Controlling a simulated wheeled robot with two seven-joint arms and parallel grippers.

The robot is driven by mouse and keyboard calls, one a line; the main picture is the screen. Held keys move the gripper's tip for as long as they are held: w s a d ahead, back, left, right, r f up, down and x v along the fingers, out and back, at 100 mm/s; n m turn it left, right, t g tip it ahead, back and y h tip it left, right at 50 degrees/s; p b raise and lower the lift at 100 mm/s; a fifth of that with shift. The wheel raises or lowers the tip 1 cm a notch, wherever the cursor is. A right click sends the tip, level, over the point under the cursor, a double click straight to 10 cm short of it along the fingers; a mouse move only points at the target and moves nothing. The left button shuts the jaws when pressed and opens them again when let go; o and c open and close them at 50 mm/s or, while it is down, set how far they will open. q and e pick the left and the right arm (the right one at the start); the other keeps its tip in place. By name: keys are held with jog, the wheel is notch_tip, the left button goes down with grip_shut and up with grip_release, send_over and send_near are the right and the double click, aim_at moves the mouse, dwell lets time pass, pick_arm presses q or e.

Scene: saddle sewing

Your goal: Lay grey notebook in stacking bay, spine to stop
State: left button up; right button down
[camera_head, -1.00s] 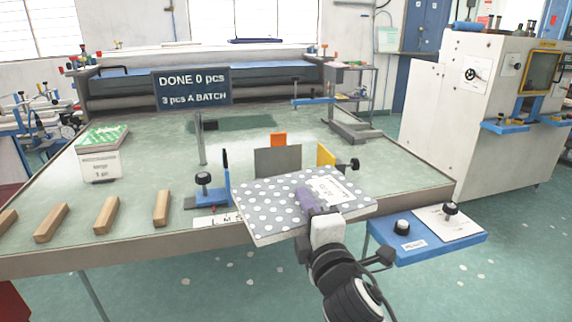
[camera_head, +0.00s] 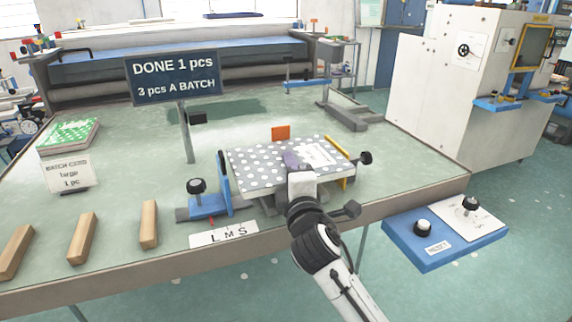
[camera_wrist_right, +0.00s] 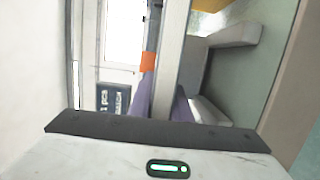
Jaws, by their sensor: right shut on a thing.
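The grey notebook (camera_head: 262,167), with white polka dots and a white label, is over the stacking bay. It lies between the blue side guide (camera_head: 224,184) and the yellow guide (camera_head: 345,165), its far edge near the orange tab (camera_head: 281,132). My right gripper (camera_head: 291,161) is shut on its near edge. In the right wrist view the notebook (camera_wrist_right: 172,50) shows edge-on. Whether it rests fully on the bay floor or touches the stop is hidden. My left gripper is out of view.
A sign (camera_head: 175,77) reads "DONE 1 pcs, 3 pcs A BATCH". Wooden blocks (camera_head: 82,238) lie at the left of the table, below a green-topped stack (camera_head: 68,135) with a batch card. A blue reset panel (camera_head: 440,238) juts out at the front right.

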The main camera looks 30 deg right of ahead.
jog(key=shift+s+a+r, duration=0.1)
jog(key=shift+s+r, duration=0.05)
jog(key=shift+r, duration=0.1)
jog(key=shift+f+b, duration=0.6)
jog(key=shift+f, duration=0.25)
notch_tip(320, 180, down, 4)
jog(key=b, duration=0.3)
jog(key=shift+f, duration=0.25)
jog(key=shift+f+b, duration=0.55)
jog(key=shift+f, duration=0.05)
jog(key=shift+f, duration=0.3)
jog(key=c, duration=1.6)
grip_release()
jog(key=shift+o, duration=0.2)
jog(key=shift+f, duration=0.1)
jog(key=shift+f, duration=0.1)
